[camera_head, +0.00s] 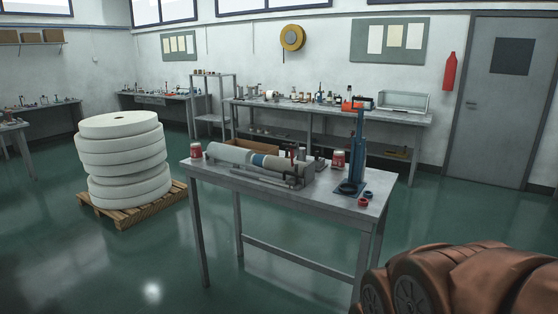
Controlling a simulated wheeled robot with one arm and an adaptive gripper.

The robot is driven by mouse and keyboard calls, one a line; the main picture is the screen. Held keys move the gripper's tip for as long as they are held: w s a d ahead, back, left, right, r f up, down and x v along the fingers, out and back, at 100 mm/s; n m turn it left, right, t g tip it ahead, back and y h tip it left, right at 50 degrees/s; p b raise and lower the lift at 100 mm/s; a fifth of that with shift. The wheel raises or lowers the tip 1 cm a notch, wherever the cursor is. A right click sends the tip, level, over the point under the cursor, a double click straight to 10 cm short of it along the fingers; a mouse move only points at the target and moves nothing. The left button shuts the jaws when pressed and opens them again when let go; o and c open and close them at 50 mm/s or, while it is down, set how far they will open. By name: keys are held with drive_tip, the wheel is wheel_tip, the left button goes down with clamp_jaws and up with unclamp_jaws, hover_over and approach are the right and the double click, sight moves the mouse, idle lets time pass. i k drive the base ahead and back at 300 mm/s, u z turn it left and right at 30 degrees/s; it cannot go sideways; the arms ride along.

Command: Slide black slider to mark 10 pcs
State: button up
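The near table (335,199) stands in the middle of the view, a little way off. A grey cylindrical machine (228,153) with a blue band lies along it. A blue upright stand (358,140) with a dark ring at its foot rises at the table's right end. Small dark parts show on both, but I cannot tell which is the black slider. The 10 pcs mark is too small to make out. My gripper is not in view.
Red-labelled cans (338,159) and small red and blue rings (364,202) stand on the near table. A pallet (128,206) with stacked white rolls (125,160) is at the left. A long workbench (400,118) lines the back wall. Green floor is free in front.

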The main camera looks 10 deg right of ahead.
sight(292, 183)
drive_tip(key=i, duration=1.3)
drive_tip(key=u, duration=1.5)
